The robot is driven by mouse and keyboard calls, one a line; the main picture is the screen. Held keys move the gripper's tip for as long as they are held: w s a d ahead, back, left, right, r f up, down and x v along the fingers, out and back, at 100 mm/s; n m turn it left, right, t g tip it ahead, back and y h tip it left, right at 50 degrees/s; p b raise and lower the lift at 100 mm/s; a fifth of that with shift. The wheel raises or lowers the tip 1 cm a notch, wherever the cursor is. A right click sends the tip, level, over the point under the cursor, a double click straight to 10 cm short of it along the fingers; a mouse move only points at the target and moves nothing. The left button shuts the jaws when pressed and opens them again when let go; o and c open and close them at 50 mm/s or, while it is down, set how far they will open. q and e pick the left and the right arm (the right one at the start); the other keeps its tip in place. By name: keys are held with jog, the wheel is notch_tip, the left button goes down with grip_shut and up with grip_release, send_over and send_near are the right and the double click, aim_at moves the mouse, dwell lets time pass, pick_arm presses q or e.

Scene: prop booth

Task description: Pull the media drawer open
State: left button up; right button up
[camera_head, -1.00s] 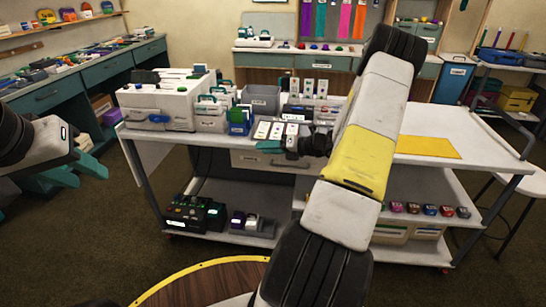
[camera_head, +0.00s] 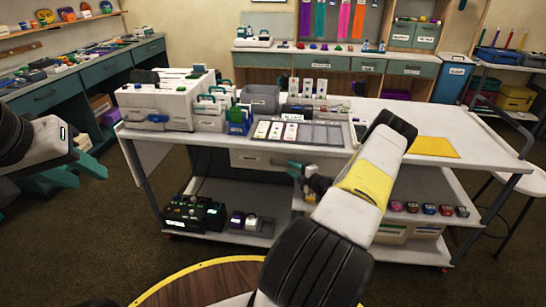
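A white worktable (camera_head: 480,150) stands in front of me in the head view. A shallow white drawer front (camera_head: 270,160) with a small label sits under its top and looks closed; the label is too small to read. My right gripper (camera_head: 291,168), with teal fingers, is just in front of the drawer's right part. Its fingers look apart with nothing between them; I cannot tell whether they touch the drawer. My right arm hides the area right of the drawer. My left gripper (camera_head: 78,172) is open and empty at the far left, away from the table.
The tabletop holds a white case (camera_head: 165,105), a grey bin (camera_head: 262,98) and a tray of cards (camera_head: 325,134). A yellow sheet (camera_head: 433,147) lies at the right. The lower shelf carries black devices (camera_head: 195,213). A round wooden top (camera_head: 200,285) is close in front of me.

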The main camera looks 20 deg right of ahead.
jog(key=shift+w+a, duration=0.15)
jog(key=shift+w, duration=0.25)
grip_shut()
jog(key=shift+f, duration=0.1)
dwell(1.1)
